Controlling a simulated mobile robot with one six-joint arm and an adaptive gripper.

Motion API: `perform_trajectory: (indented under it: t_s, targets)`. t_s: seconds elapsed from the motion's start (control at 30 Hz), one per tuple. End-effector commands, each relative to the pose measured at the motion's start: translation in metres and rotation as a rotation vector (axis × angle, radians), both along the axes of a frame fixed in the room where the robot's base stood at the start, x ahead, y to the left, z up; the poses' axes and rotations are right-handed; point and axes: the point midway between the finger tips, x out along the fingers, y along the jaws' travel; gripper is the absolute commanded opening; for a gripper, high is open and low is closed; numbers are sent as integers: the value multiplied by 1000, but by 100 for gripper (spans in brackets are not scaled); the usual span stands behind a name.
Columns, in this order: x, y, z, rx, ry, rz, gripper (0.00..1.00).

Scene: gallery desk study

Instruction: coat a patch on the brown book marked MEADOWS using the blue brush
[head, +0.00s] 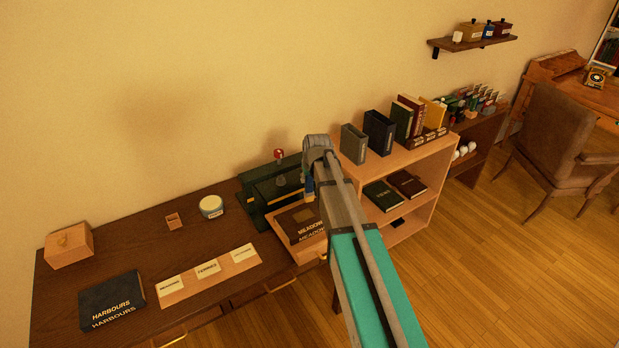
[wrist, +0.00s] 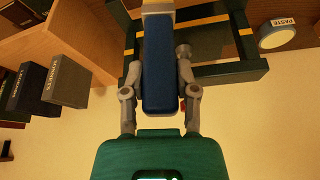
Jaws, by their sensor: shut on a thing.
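My gripper (wrist: 158,72) is shut on the blue brush (wrist: 161,75), whose blue handle lies between the two fingers in the wrist view. A small blue part of the brush (head: 309,184) shows beside my arm in the head view. The brush's tip is not clearly visible. The brown book marked MEADOWS (head: 298,219) lies flat on a light wooden tray (head: 308,249) at the desk's right end. My gripper is above and near the book's far side; I cannot tell the exact gap. My arm hides the area right of the book.
A dark green press (head: 258,203) stands behind the book. A round paste pot (head: 211,206) and a small wooden cup (head: 173,220) stand to its left. A bookshelf (head: 415,156) stands right.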

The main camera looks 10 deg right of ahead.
Motion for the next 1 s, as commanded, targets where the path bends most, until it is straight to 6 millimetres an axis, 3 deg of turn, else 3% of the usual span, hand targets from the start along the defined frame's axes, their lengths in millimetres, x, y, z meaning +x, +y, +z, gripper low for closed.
perform_trajectory:
  t_s: [0.57,1.0]
  targets:
    - [1,1,0,0,0,0,0]
    - [32,33,-10,1,0,0,0]
